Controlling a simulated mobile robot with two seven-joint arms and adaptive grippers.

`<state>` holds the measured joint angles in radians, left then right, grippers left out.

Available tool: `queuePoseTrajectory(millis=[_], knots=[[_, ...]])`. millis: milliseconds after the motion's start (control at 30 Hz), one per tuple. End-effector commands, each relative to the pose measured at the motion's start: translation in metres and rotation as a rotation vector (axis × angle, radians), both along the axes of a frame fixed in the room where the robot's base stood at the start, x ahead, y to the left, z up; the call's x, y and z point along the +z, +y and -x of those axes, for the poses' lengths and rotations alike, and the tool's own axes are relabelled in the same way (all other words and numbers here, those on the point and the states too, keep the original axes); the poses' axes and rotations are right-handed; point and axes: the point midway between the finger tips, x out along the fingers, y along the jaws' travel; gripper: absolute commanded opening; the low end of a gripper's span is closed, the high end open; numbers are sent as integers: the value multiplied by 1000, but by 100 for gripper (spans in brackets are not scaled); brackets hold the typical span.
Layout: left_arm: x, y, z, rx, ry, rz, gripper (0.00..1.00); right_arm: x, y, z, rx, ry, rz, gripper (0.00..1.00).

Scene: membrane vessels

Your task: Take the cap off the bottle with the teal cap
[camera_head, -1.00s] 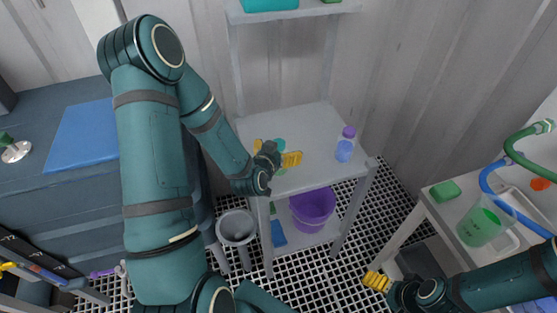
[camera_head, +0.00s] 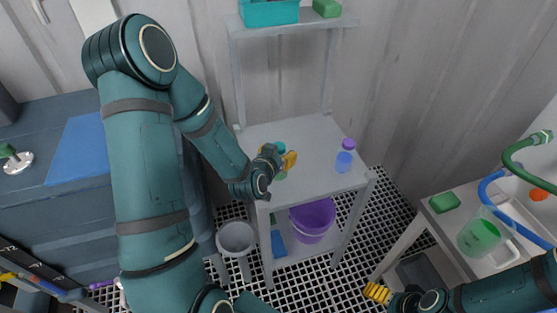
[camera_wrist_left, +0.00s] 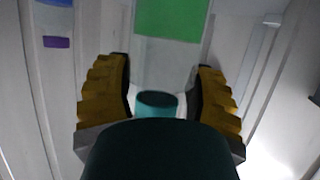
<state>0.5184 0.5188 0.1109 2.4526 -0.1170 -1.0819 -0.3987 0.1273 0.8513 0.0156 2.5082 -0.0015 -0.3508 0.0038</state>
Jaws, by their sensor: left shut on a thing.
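The bottle with the teal cap stands on the grey shelf unit's middle shelf (camera_head: 312,178). Its teal cap (camera_head: 279,147) shows just above my left gripper (camera_head: 277,156), and a little green shows below. The gripper's yellow fingers are closed around the bottle, seemingly just below the cap. In the left wrist view the teal cap (camera_wrist_left: 157,104) lies between the two fingers (camera_wrist_left: 161,100), with the green part of the bottle (camera_wrist_left: 170,18) beyond. The clear part of the body is hard to make out. My right gripper (camera_head: 377,292) is at the lower right, away from the bottle; its finger gap is unclear.
A bottle with a purple cap (camera_head: 349,144) and blue contents stands to the right on the same shelf. A purple bucket (camera_head: 313,218) is on the shelf below. A teal bin (camera_head: 268,12) is above. A side table at right holds a green beaker (camera_head: 478,237).

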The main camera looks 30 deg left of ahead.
Motion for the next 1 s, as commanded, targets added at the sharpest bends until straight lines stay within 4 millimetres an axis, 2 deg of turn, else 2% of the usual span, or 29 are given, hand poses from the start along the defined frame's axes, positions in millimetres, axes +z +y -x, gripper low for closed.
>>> queuePoseTrajectory(millis=[33, 100, 300, 433, 733, 767, 800, 867, 1000], knots=[[15, 1, -1, 1, -6, -4, 15, 5, 0, 1, 0, 1, 0, 95], [29, 0, -1, 0, -6, -3, 15, 8, 0, 1, 1, 3, 0, 95], [57, 0, 0, 1, -4, -2, 15, 14, 0, 3, 1, 6, -1, 95], [65, 0, 0, 1, -2, -2, 15, 16, 0, 3, 2, 8, -1, 95], [66, 0, 0, 1, 0, 0, 15, 15, 0, 3, 2, 8, -1, 95], [66, 0, 0, 1, -1, -1, 50, 15, 0, 3, 2, 8, -1, 95], [66, 0, 0, 1, -1, -1, 36, 15, 0, 3, 2, 8, -1, 95], [66, 0, 0, 1, -1, -1, 15, 15, 0, 3, 2, 8, -1, 95], [66, 0, 0, 1, -1, -1, 15, 15, 0, 3, 2, 8, -1, 95]])
